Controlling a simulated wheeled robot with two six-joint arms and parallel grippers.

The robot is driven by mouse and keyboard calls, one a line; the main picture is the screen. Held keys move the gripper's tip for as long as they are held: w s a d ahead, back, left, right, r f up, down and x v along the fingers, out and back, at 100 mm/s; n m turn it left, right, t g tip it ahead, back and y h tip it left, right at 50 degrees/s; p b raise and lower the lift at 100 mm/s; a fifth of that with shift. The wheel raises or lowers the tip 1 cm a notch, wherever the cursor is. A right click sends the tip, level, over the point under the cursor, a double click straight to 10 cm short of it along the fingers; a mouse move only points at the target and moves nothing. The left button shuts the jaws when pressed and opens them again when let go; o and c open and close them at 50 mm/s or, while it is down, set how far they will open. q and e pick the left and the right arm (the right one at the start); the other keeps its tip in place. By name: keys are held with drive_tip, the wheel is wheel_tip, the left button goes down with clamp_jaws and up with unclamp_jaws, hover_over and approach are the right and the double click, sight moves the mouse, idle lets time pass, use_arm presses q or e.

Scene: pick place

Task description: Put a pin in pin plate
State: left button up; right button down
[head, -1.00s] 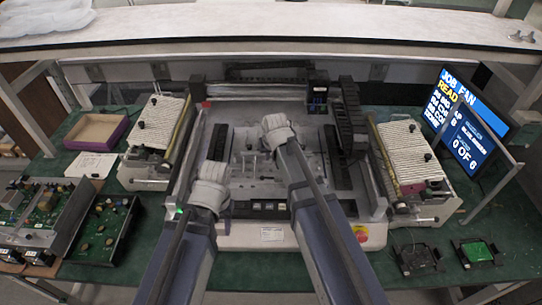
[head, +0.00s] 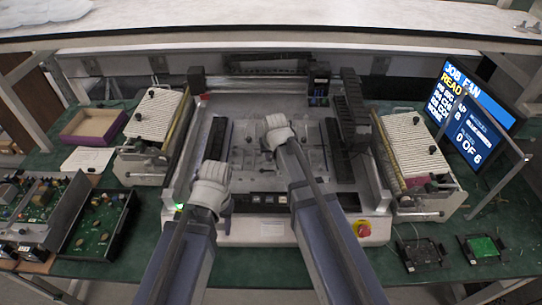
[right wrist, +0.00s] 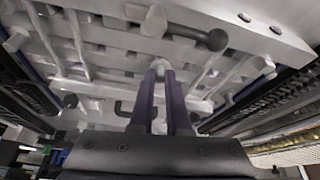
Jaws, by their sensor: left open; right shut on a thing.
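The pin plate (head: 248,146) is the grey plate with small holes and fittings in the middle of the machine. It also fills the upper part of the right wrist view (right wrist: 95,88). My right gripper (head: 266,150) is over the plate. In the right wrist view its two purple fingers (right wrist: 160,76) are shut on a small pale pin (right wrist: 160,65), mostly hidden between the tips. I cannot tell whether the pin touches the plate. My left gripper (head: 226,203) is open at the machine's front left; its fingertips are hard to see.
White ribbed feeders (head: 155,117) stand left and right of the machine. A dark cable chain (head: 354,115) runs along its right side. A purple-rimmed tray (head: 93,125) and circuit boards (head: 98,225) lie left. A monitor (head: 468,118) stands right. A dark knob (right wrist: 215,40) sits near my right fingers.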

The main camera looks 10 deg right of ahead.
drive_tip(key=shift+f, duration=0.15)
idle(0.4)
drive_tip(key=c, duration=0.8)
unclamp_jaws()
drive_tip(key=c, duration=0.4)
drive_tip(key=shift+o, duration=0.2)
drive_tip(key=shift+r, duration=0.2)
wheel_tip(320, 180, up, 7)
drive_tip(key=p, duration=0.7)
drive_tip(key=shift+f, duration=0.1)
drive_tip(key=shift+f, duration=0.1)
